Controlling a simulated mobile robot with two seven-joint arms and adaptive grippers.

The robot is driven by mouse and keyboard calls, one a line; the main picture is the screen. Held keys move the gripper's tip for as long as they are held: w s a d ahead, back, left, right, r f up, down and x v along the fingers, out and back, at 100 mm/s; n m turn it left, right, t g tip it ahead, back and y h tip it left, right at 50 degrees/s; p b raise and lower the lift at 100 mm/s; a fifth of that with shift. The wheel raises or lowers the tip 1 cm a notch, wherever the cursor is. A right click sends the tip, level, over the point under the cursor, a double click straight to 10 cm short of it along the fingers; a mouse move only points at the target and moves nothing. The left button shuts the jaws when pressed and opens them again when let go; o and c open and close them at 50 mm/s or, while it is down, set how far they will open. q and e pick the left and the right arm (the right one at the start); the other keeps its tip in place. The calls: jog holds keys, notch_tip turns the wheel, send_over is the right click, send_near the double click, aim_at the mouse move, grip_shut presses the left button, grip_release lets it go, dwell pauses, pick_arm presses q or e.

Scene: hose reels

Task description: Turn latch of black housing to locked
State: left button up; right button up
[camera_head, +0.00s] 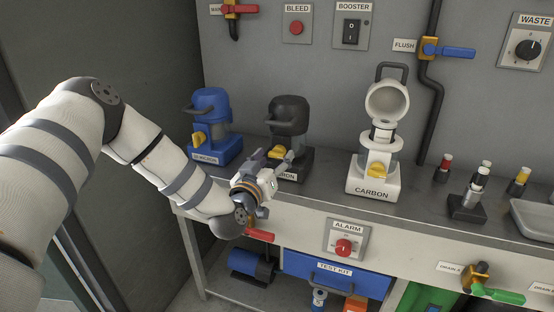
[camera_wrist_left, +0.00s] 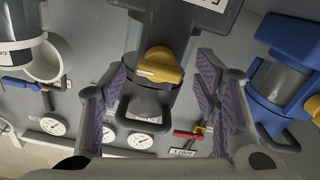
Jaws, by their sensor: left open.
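The black housing (camera_head: 290,110) stands on the bench between a blue and a white one, its lid down. Its yellow latch (camera_head: 278,152) shows just above my left gripper (camera_head: 273,164) and is partly covered by it. In the left wrist view the latch (camera_wrist_left: 160,66) lies on the front of the black housing (camera_wrist_left: 164,30), roughly between the fingers. My left gripper (camera_wrist_left: 162,92) is open there, with purple pads on both sides and a gap to the latch. I cannot tell the latch's exact setting. My right gripper does not show.
The blue housing (camera_head: 211,112) stands close on the left. The white carbon housing (camera_head: 378,160) stands on the right with its lid tipped open. An alarm panel (camera_head: 346,240) and a red lever (camera_head: 259,235) are on the bench front below. Small bottles (camera_head: 443,168) stand farther right.

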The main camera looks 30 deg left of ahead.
pick_arm(q)
jog(key=shift+w+a, duration=0.15)
jog(key=shift+w, duration=0.4)
jog(key=c, duration=1.2)
jog(key=n, duration=0.8)
jog(key=shift+f+n, duration=0.1)
jog(key=shift+n, duration=0.2)
jog(key=n, duration=0.5)
jog(key=shift+f+b, duration=0.15)
jog(key=shift+b, duration=0.2)
jog(key=shift+n+b, duration=0.4)
jog(key=shift+n, duration=1.6)
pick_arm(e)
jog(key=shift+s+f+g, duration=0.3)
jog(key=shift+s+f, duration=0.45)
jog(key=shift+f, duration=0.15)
